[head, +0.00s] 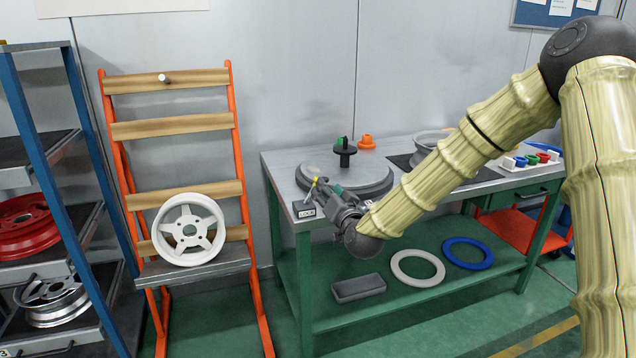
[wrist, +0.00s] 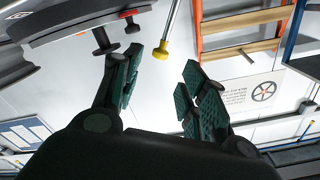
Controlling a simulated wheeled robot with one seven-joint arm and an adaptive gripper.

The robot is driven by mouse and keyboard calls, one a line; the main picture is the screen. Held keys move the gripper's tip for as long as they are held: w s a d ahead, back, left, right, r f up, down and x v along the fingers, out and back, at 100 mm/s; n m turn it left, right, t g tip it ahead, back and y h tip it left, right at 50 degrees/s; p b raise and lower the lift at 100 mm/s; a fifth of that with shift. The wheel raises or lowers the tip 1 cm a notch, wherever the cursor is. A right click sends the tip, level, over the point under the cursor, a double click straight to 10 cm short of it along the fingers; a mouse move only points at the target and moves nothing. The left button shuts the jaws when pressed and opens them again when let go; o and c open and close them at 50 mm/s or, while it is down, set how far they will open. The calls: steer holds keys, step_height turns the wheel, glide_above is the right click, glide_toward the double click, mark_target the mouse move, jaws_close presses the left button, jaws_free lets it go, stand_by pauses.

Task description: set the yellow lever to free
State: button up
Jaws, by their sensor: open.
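The yellow lever (head: 313,184) stands at the near left corner of the bench, beside a round dark turntable. A small plate reading LOCK (head: 307,213) lies just below it in the head view; no FREE plate can be read. In the wrist view the lever is a thin grey rod with a yellow knob (wrist: 161,50). My gripper (head: 325,190) is at the lever, on its right in the head view. In the wrist view my gripper (wrist: 162,68) is open, and the knob appears between the fingertips, near their ends. I cannot tell whether either finger touches it.
The turntable (head: 375,187) has a black spindle (head: 345,152) with a green piece. An orange part (head: 366,141) stands behind it. An orange rack (head: 170,128) holding a white wheel (head: 188,229) stands left of the bench. Rings (head: 418,267) lie on the lower shelf.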

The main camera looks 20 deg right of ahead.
steer(key=w, duration=0.8)
steer(key=shift+w+a, duration=0.15)
steer(key=shift+w, duration=0.25)
steer(key=shift+c, duration=0.2)
jaws_close()
